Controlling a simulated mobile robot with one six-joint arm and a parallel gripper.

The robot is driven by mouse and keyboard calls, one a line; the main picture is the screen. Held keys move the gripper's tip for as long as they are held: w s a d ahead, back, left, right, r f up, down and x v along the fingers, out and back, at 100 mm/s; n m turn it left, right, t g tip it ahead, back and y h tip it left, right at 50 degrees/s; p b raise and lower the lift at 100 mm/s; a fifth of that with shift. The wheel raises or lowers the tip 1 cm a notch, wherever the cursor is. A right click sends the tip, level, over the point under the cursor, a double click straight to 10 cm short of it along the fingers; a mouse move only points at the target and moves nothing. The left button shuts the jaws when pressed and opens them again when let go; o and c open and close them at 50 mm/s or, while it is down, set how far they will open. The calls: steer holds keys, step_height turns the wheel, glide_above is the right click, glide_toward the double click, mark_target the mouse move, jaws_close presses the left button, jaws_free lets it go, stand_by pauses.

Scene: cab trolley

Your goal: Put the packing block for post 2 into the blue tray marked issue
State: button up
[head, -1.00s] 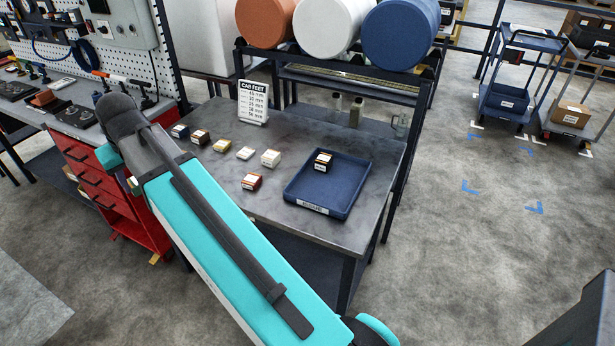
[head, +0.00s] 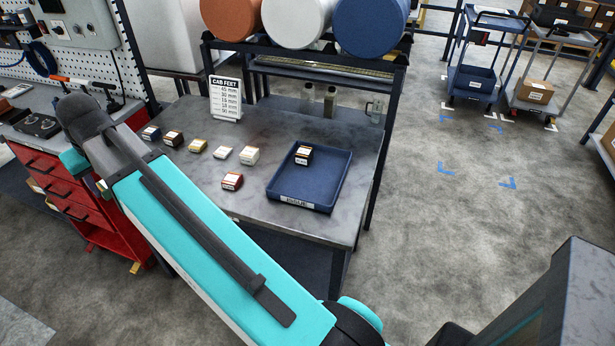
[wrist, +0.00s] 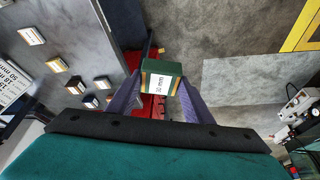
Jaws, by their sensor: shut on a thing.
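My gripper (wrist: 160,88) is shut on a green block (wrist: 151,68) with a white label in the wrist view; the label ends in "mm" and its number is hard to read. The block is held above the floor, away from the table. In the head view my gripper is hidden or not clear beside my arm. The blue tray (head: 336,190) marked issue lies on the right of the grey table (head: 190,110). A dark block (head: 303,155) with a pale label sits inside the tray near its back left. The rest of the tray is empty.
Several labelled blocks stand left of the tray, including a red one (head: 232,181) and a white one (head: 250,155). A "CAB FEET" sign (head: 226,98) stands behind them. A red drawer cabinet (head: 60,195) is at left. Open floor (head: 430,230) lies right of the table.

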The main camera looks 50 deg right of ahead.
steer(key=s+d+f+b, duration=0.15)
steer(key=s+d, duration=0.25)
steer(key=d, duration=0.5)
steer(key=s+d+f+n, duration=0.1)
steer(key=s+d+f, duration=0.25)
steer(key=d, duration=0.45)
steer(key=s+d+f+b, duration=0.15)
steer(key=s+d, duration=0.25)
steer(key=d, duration=0.5)
steer(key=s+d+f, duration=0.2)
steer(key=s+d, duration=0.3)
steer(key=s, duration=0.2)
steer(key=s+d+f+n+y, duration=0.1)
steer(key=s+d+f, duration=0.1)
steer(key=s+d, duration=0.4)
steer(key=s+d+f+n+b, duration=0.1)
steer(key=s+d+f, duration=0.1)
steer(key=s+d, duration=0.4)
steer(key=shift+s, duration=2.05)
steer(key=shift+d+r, duration=0.1)
